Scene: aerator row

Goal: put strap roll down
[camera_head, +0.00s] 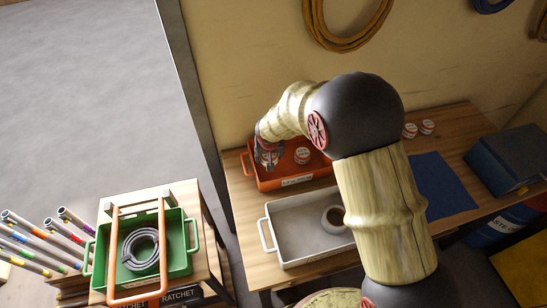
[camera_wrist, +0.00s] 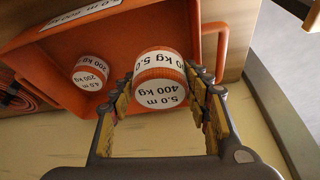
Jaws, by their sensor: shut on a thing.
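My gripper (camera_head: 268,152) is over the left end of the orange tray (camera_head: 268,186) on the wooden bench.
A grey tray (camera_head: 290,226) holding a grey ring stands in front of the orange one. Two more rolls (camera_head: 418,129), a blue mat (camera_head: 445,187) and a blue box (camera_head: 508,158) are farther right. A green crate (camera_head: 178,262) with a coil stands at left. The wall is close behind.

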